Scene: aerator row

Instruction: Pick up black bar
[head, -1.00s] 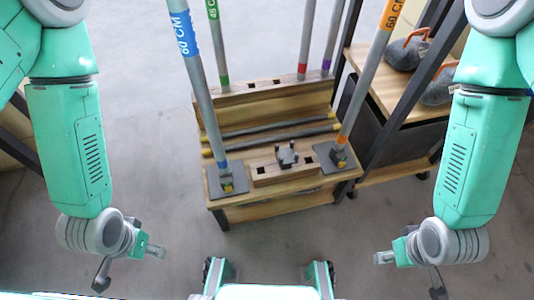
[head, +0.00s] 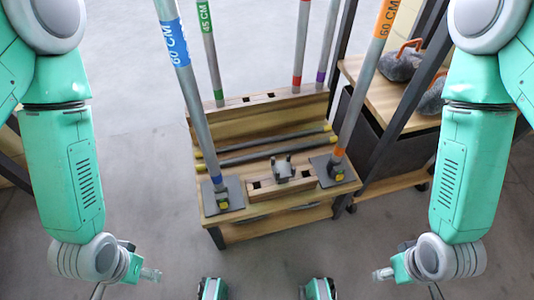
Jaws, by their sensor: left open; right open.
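Two dark bars with yellow ends lie side by side across the wooden rack in the head view. One is the rear bar (head: 262,139) and the other is the front bar (head: 265,153). I cannot tell which one is meant by the black bar. My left gripper (head: 126,283) is open and empty at the lower left, well apart from the rack. My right gripper (head: 410,283) is open and empty at the lower right, also apart from the rack.
The wooden rack (head: 225,124) holds upright grey poles, including a blue-banded pole (head: 195,110) and an orange-banded pole (head: 360,95) at the front. A small dark bracket (head: 283,171) sits between them. A shelf (head: 376,92) with grey weights stands right. Floor around is clear.

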